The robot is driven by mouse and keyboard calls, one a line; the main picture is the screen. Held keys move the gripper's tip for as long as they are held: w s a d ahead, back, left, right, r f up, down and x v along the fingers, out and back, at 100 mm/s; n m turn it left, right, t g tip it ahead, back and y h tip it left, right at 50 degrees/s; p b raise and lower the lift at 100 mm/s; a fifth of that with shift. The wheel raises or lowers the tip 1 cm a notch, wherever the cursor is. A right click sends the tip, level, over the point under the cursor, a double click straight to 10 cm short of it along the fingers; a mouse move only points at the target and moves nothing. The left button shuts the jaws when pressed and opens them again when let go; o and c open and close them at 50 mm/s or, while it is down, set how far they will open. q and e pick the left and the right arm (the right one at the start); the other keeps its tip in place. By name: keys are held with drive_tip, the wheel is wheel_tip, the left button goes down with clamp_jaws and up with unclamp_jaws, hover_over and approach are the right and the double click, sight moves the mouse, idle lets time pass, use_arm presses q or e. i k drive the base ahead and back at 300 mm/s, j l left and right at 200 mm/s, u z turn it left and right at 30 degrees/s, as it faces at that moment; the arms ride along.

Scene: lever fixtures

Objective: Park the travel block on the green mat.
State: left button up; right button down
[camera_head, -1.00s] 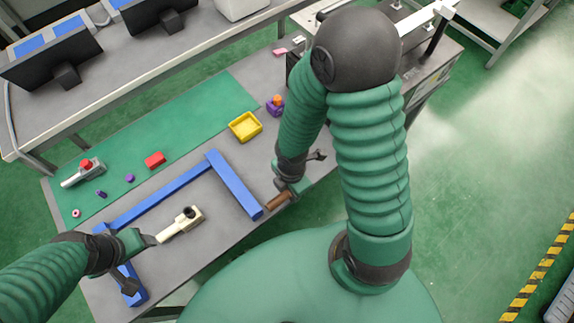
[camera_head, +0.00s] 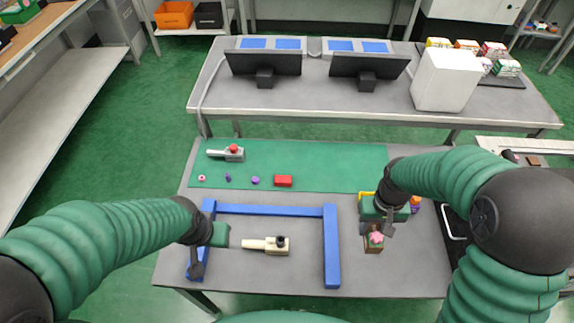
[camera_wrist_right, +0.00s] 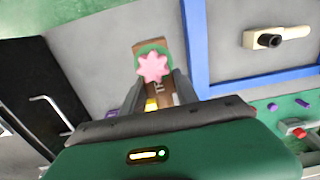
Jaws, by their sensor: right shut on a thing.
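My right gripper (camera_head: 376,228) is shut on a brown block (camera_head: 374,245) with a green patch and a pink star on it. It holds the block over the grey table, right of the blue frame. In the right wrist view the block (camera_wrist_right: 165,48) sits between the two fingers, star toward the camera. The green mat (camera_head: 330,160) lies along the table's far side, apart from the block. My left gripper (camera_head: 212,238) is over the blue frame's left side, left of a cream lever fixture; its fingers are unclear.
The cream lever fixture (camera_head: 268,245) stands inside the blue frame (camera_head: 331,250). A grey lever fixture with a red knob (camera_head: 234,150), a red block (camera_head: 283,181) and small purple pieces (camera_head: 255,180) are on the mat.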

sight(353, 173)
drive_tip(key=l+u, duration=0.3)
drive_tip(key=u, duration=0.15)
drive_tip(key=l+u, duration=0.3)
drive_tip(key=u, duration=0.15)
drive_tip(key=k+l+u, duration=0.1)
drive_tip(key=l+u, duration=0.15)
drive_tip(key=u, duration=0.25)
drive_tip(key=i+l, duration=0.1)
drive_tip(key=l, duration=0.65)
drive_tip(key=i, duration=0.05)
